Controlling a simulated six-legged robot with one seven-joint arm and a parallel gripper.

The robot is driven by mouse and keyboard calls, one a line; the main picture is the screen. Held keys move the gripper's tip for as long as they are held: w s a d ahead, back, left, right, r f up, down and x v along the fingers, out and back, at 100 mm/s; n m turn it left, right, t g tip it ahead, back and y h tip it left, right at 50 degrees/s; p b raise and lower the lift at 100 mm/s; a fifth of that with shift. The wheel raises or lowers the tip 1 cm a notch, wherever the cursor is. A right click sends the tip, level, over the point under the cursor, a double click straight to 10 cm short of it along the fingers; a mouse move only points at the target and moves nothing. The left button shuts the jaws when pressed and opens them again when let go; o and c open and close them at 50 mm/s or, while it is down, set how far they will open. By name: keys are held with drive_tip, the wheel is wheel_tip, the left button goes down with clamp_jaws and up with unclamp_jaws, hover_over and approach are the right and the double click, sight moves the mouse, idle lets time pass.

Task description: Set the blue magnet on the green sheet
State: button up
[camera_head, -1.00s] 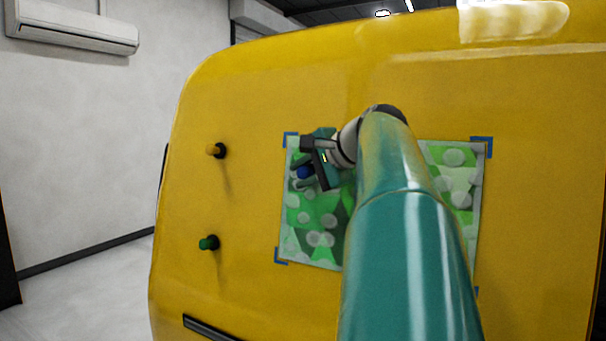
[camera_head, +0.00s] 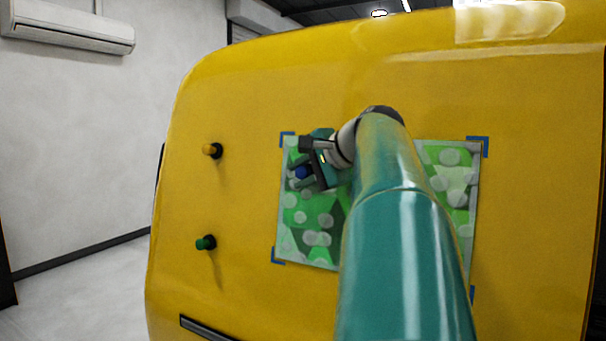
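The blue magnet (camera_head: 302,172) is at the upper left part of the green sheet (camera_head: 318,240), between the fingers of my gripper (camera_head: 304,170). My gripper reaches in from the right, and its fingers lie around the magnet. Whether they grip it or stand slightly apart from it is too small to tell. Whether the magnet touches the sheet also cannot be told. The sheet has a green pattern with pale round spots and blue corner marks. My arm hides its middle.
The sheet lies on a large yellow curved panel (camera_head: 240,90). An orange magnet (camera_head: 212,150) and a green magnet (camera_head: 205,243) stick out from the panel left of the sheet. A dark slot or handle (camera_head: 207,328) is at the lower left. The panel between is clear.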

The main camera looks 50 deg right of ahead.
drive_tip(key=o, duration=0.5)
drive_tip(key=shift+c, duration=0.2)
drive_tip(key=v, duration=1.3)
drive_tip(key=shift+s+r, duration=0.2)
drive_tip(key=shift+s, duration=0.15)
